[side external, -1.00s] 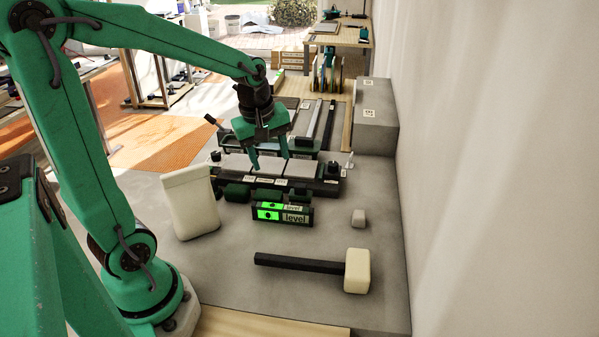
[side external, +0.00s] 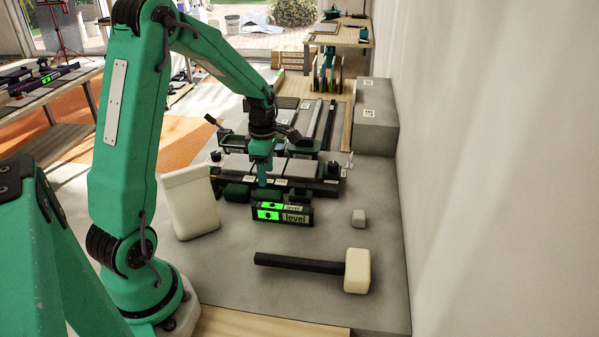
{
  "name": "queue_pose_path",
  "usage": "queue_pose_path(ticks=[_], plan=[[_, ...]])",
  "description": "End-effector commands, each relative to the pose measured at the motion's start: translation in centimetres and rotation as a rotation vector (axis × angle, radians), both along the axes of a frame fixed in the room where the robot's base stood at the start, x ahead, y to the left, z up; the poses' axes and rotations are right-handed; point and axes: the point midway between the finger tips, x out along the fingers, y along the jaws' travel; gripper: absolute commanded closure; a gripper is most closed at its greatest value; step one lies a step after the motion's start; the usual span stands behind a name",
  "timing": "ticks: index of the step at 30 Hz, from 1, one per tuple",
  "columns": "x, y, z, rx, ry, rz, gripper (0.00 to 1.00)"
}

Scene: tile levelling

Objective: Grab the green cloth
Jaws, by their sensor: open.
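I cannot make out a thing that is plainly a green cloth. Dark green block-like pieces lie in a row in front of the tile tray, one at the left (side external: 236,192) and one at the right (side external: 298,197); the middle one (side external: 268,195) is partly behind the level. My gripper (side external: 262,182) points down, seen nearly edge-on, with its fingertips just above or behind the middle piece. It is open, with nothing visible between the fingers; whether it touches the piece I cannot tell.
A level (side external: 297,218) with a bright green display stands just in front of the row. A cream bag-like block (side external: 190,203) stands at the left. A wall bounds the right.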

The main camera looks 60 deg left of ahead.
Motion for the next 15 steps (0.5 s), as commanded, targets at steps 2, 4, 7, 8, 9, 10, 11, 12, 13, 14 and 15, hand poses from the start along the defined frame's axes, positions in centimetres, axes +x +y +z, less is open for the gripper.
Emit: queue_pose_path(ticks=[2,4,7,8,9,10,11,12,13,14,15], plan=[[0.0,0.0,-0.4,-0.001,0.003,-0.001,0.48],[0.0,0.0,-1.0,-0.001,0.003,-0.002,0.48],[0.0,-0.1,-1.8,-0.001,0.003,-0.002,0.48],[0.0,-0.1,-2.0,-0.001,0.003,-0.003,0.48],[0.0,-0.1,-2.3,-0.001,0.002,-0.003,0.48],[0.0,-0.1,-2.4,-0.001,0.002,-0.003,0.48],[0.0,-0.1,-2.5,-0.001,0.002,-0.003,0.48],[0.0,-0.1,-2.6,-0.001,0.002,-0.003,0.48],[0.0,-0.1,-2.6,-0.001,0.002,-0.003,0.48],[0.0,-0.1,-2.6,0.0,0.001,-0.003,0.48],[0.0,-0.1,-2.6,-0.001,0.001,-0.003,0.48]])
